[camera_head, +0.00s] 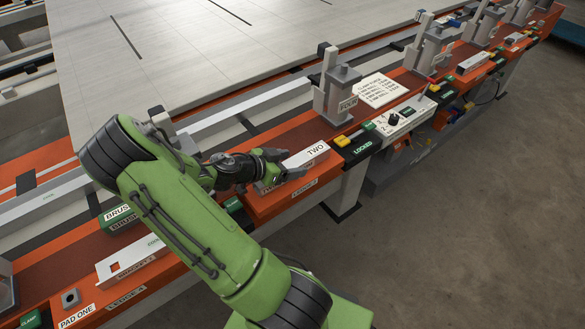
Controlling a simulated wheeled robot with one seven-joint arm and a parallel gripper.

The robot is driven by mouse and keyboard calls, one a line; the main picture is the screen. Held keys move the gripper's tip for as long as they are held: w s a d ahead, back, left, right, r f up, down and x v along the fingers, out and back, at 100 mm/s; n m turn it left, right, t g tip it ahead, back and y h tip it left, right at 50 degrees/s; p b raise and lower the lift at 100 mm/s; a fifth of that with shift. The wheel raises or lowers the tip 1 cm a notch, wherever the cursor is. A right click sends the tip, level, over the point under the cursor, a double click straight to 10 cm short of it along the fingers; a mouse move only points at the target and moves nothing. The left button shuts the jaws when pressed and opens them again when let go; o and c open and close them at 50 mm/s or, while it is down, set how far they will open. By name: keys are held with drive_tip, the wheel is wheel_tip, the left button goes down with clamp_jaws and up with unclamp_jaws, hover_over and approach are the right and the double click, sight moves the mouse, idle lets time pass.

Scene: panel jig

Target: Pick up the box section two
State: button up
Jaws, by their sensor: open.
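The box section two (308,155) is a pale bar with the label TWO on its top. It lies on the orange and dark red ledge, to the right of my arm's end. My gripper (284,163) is at its left end, with the fingers open. One finger is on the far side and one on the near side of the bar's left end, as far as I can see. Whether either finger touches the bar is not clear. The bar's left end is partly hidden by the gripper.
A grey clamp post (340,95) stands behind the bar. A yellow-and-black latch marked LOCKED (358,143) and a switch box (405,118) lie to the right. A large pale panel (200,50) fills the back.

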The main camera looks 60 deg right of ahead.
drive_tip(key=c, duration=1.3)
